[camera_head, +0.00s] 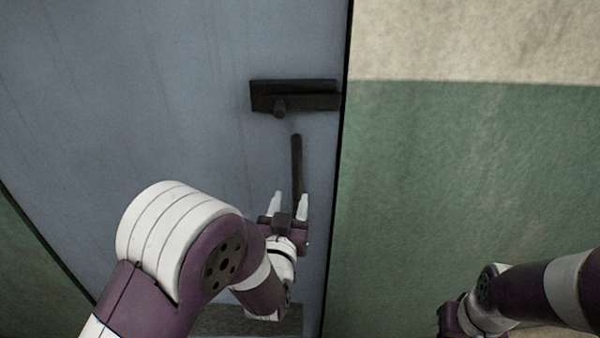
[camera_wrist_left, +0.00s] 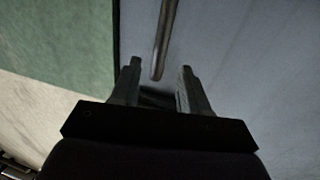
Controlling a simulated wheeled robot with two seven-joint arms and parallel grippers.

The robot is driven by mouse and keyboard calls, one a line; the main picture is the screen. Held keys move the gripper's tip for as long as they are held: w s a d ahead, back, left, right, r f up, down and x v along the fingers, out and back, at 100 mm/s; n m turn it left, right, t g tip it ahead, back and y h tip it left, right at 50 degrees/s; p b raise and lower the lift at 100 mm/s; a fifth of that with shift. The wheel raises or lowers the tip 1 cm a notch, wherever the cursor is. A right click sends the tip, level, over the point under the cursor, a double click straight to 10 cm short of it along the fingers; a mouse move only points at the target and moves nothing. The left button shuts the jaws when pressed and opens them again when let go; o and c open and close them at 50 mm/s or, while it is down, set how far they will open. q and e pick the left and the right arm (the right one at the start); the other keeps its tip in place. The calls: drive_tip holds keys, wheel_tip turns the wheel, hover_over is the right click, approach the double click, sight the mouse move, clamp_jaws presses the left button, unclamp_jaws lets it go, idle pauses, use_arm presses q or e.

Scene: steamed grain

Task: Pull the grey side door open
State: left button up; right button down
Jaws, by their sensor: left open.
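The grey door (camera_head: 180,95) fills the left and middle of the head view and looks shut against its right edge. A dark vertical bar handle (camera_head: 296,160) stands on it near that edge. A dark latch plate (camera_head: 295,96) sits above the handle. My left gripper (camera_head: 289,204) is open at the handle's lower part, its white fingers on either side in the picture. In the left wrist view, the handle (camera_wrist_left: 165,40) ends between the tips of the open left gripper (camera_wrist_left: 160,68); contact cannot be told. My right gripper (camera_head: 448,318) is only partly visible at the lower right.
A green and cream wall (camera_head: 460,180) stands right of the door, beyond a dark gap. A dark grey panel (camera_head: 240,320) lies low on the door, partly behind my left arm. More green wall (camera_head: 30,270) shows at the lower left.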

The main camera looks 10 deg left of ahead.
sight(296, 177)
use_arm(q)
drive_tip(key=w, duration=0.3)
drive_tip(key=w+p, duration=0.1)
drive_tip(key=w, duration=0.2)
drive_tip(key=w+a, duration=0.1)
drive_tip(key=w, duration=0.2)
drive_tip(key=shift+w, duration=0.3)
clamp_jaws()
